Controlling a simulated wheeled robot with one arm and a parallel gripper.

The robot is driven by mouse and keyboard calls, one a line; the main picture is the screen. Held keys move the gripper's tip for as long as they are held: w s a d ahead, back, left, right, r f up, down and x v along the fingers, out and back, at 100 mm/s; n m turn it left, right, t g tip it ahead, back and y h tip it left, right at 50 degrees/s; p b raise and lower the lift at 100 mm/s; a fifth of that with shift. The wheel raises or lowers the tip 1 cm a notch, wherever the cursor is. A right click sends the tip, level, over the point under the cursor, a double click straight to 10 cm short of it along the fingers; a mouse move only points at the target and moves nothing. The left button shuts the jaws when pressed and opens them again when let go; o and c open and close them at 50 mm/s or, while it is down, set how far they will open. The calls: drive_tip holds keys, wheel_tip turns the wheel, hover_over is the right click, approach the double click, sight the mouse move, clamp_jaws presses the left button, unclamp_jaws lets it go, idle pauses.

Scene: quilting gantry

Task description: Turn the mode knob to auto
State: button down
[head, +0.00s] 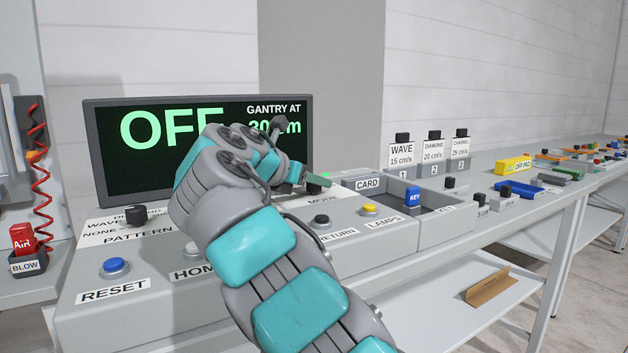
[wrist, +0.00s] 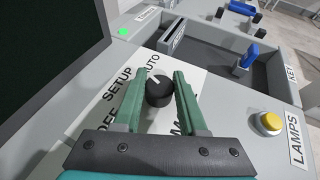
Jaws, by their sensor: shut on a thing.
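The black mode knob (wrist: 159,91) sits on its white label plate between the two green fingers of my gripper (wrist: 160,88) in the wrist view. My gripper is shut on it. The knob's white mark points up and to the left in that view, toward the gap between the SETUP (wrist: 118,84) and AUTO (wrist: 152,62) labels, closer to AUTO. The other labels are partly covered by the fingers. In the head view my gripper (head: 318,181) is over the panel at the MODE label, and the knob is hidden. The display (head: 200,150) reads OFF.
A yellow LAMPS button (head: 369,209) and a dark RETURN button (head: 321,221) stand close by. Right of them is a tray with a blue KEY piece (head: 412,196). The pattern knob (head: 136,215) and blue RESET button (head: 114,268) are at left.

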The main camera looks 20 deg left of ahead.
sight(291, 204)
idle(0.5)
drive_tip(key=shift+c, duration=2.3)
unclamp_jaws()
drive_tip(key=shift+s, duration=0.1)
drive_tip(key=v, duration=0.7)
drive_tip(key=shift+s+a+r, duration=0.1)
drive_tip(key=shift+s+a, duration=0.05)
drive_tip(key=shift+s, duration=0.15)
